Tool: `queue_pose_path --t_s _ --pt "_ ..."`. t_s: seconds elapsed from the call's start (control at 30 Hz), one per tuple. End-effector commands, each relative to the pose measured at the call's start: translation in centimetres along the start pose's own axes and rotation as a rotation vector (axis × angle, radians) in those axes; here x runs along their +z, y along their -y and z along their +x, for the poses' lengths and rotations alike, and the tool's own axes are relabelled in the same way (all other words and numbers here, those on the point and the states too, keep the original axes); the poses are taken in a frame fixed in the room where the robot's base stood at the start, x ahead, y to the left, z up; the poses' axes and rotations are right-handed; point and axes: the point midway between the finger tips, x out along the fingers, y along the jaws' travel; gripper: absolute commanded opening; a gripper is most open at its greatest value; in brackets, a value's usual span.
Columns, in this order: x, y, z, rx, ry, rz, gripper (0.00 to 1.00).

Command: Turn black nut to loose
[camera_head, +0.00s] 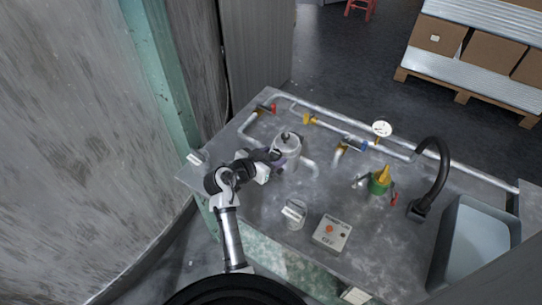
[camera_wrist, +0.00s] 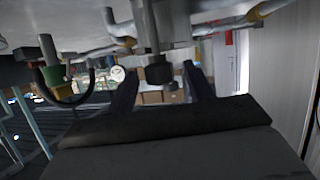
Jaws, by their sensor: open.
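The black nut (camera_wrist: 159,72) shows in the wrist view as a dark round piece at the end of a grey fitting. In the head view, a small dark piece (camera_head: 285,136) sits on top of a silver vessel (camera_head: 290,153) and appears to be this nut. My gripper (camera_wrist: 161,76) is open, with one dark finger on each side of the nut in the wrist view. A gap shows between the nut and each finger. In the head view my gripper (camera_head: 275,157) is at the vessel's left side. Whether the fingers reach level with the nut is unclear.
The grey bench (camera_head: 260,205) carries pipes, a pressure gauge (camera_head: 382,129), a green and yellow fitting (camera_head: 380,182), a small metal cup (camera_head: 295,213) and a button box (camera_head: 332,232). A black faucet (camera_head: 432,175) and a sink (camera_head: 475,240) are at the right.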

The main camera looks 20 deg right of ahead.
Motion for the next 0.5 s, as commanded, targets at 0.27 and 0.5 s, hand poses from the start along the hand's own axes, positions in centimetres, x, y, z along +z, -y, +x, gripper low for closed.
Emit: queue_pose_path --t_s 0.27,0.5 --pt "-0.01 0.01 -0.05 0.0 0.0 0.0 0.26" --pt "-0.02 0.0 -0.06 -0.002 0.0 -0.001 0.07"
